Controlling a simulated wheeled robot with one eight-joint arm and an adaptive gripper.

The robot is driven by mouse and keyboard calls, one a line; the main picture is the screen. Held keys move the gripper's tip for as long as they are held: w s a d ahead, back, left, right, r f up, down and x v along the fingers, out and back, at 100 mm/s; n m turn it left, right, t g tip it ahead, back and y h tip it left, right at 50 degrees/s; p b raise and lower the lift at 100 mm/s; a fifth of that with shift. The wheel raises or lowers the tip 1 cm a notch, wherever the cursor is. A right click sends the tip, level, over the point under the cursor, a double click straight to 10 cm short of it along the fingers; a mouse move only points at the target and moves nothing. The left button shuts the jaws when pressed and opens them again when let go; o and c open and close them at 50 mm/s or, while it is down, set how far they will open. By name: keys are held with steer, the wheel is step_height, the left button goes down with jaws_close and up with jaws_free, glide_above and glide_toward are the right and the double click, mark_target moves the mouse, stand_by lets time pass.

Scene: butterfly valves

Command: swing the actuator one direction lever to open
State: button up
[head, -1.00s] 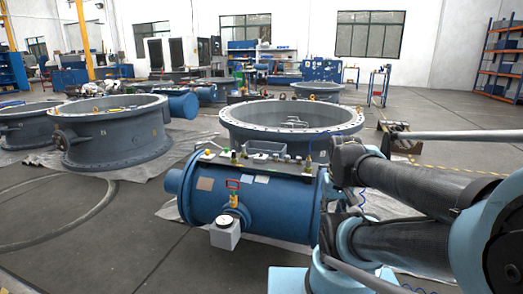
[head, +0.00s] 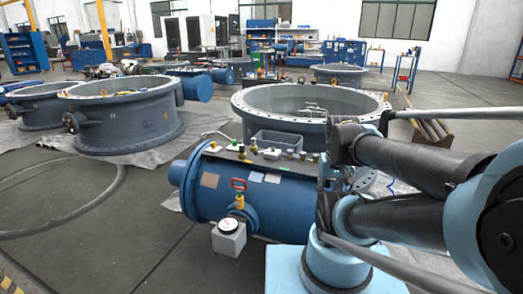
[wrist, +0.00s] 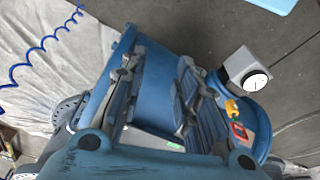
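A blue cylindrical actuator (head: 262,207) lies across the middle of the head view, left of my arm. A red-handled lever (head: 239,184) with a yellow body stands on its near side; I cannot tell its setting or whether it is the direction lever. In the wrist view the red handle (wrist: 239,130) and yellow body (wrist: 232,107) show right of my gripper (wrist: 157,66). My gripper's two fingers are apart with nothing held between them, above the blue actuator surface (wrist: 152,95). The fingers are clear of the red handle. In the head view my arm hides the actuator's right end.
A white box with a round dial (head: 229,236) stands in front of the actuator; it also shows in the wrist view (wrist: 246,72). A grey tray (head: 279,143) and several small fittings sit on top. A large flanged ring (head: 255,103) stands behind. Floor at left is open.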

steer(key=w+a+r+m, duration=0.3)
steer(key=w+r, duration=0.5)
steer(key=w+a+r+m, duration=0.2)
steer(key=w+a, duration=0.2)
steer(key=w, duration=0.3)
steer(key=w+a+r+m+y, duration=0.1)
steer(key=w+a+r, duration=0.15)
steer(key=w, duration=0.45)
steer(key=w+a+r+m, duration=0.2)
steer(key=w+a, duration=0.2)
steer(key=w, duration=0.3)
steer(key=w+a+f+m, duration=0.2)
steer(key=w+a+m, duration=0.1)
steer(key=w+a, duration=0.5)
steer(key=x, duration=1.6)
steer(key=shift+w+d+f, duration=0.1)
steer(key=shift+w+f, duration=0.1)
steer(key=shift+f, duration=0.15)
jaws_close()
